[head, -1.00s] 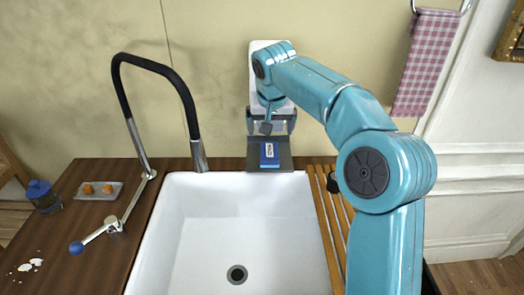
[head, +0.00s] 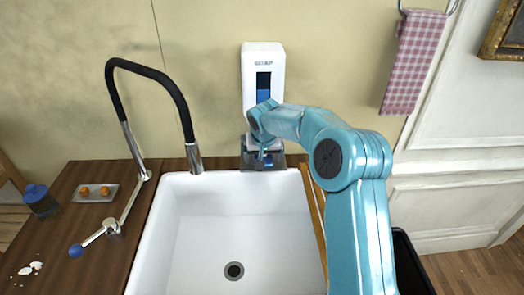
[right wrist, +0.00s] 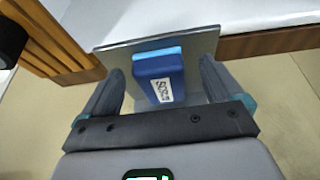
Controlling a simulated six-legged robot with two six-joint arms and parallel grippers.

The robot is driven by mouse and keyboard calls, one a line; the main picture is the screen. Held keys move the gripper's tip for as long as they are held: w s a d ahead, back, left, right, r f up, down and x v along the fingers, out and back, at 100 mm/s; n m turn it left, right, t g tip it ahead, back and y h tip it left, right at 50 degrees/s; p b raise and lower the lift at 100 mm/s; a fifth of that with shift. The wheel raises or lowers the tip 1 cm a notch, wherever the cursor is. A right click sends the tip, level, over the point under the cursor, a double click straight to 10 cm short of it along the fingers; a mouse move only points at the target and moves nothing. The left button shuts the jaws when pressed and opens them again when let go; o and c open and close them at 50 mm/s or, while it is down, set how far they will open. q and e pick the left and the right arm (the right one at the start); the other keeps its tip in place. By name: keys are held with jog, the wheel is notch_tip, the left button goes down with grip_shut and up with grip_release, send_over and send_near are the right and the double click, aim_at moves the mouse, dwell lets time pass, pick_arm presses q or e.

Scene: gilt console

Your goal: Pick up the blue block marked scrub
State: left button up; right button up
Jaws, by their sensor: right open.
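The blue block (right wrist: 162,77) has a lighter blue top strip and a white label that seems to read "SCRUB". It lies on a grey metal plate (right wrist: 206,43) at the foot of the white dispenser (head: 249,75). My right gripper (right wrist: 161,66) is open, with one finger on each side of the block and a gap showing on both sides. In the head view the right gripper (head: 263,157) is low over the plate, and hides most of the block. My left gripper is not in view.
A white sink (head: 200,235) lies in front of the dispenser. A black-hosed tap (head: 150,67) stands to its left, with a small tray of orange pieces (head: 95,192) and a blue-lidded jar (head: 42,200). Wooden slats (head: 315,215) run along the sink's right side.

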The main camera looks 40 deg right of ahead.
jog(key=shift+f, duration=0.2)
jog(key=shift+s, duration=0.3)
jog(key=shift+w+d+f, duration=0.1)
jog(key=shift+w, duration=0.05)
jog(key=shift+c, duration=0.3)
jog(key=shift+w+f, duration=0.1)
jog(key=shift+w, duration=0.1)
jog(key=c, duration=1)
jog(key=shift+s+r, duration=0.2)
jog(key=shift+s, duration=0.05)
jog(key=shift+c, duration=0.4)
jog(key=shift+w+b, duration=0.2)
jog(key=shift+b, duration=0.15)
notch_tip(320, 180, up, 6)
jog(key=r+b, duration=0.1)
pick_arm(q)
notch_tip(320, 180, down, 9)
jog(key=b, duration=0.7)
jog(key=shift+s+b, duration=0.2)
jog(key=shift+b, duration=0.1)
pick_arm(e)
jog(key=s+a, duration=1.3)
jog(key=s, duration=0.2)
jog(key=shift+s, duration=0.25)
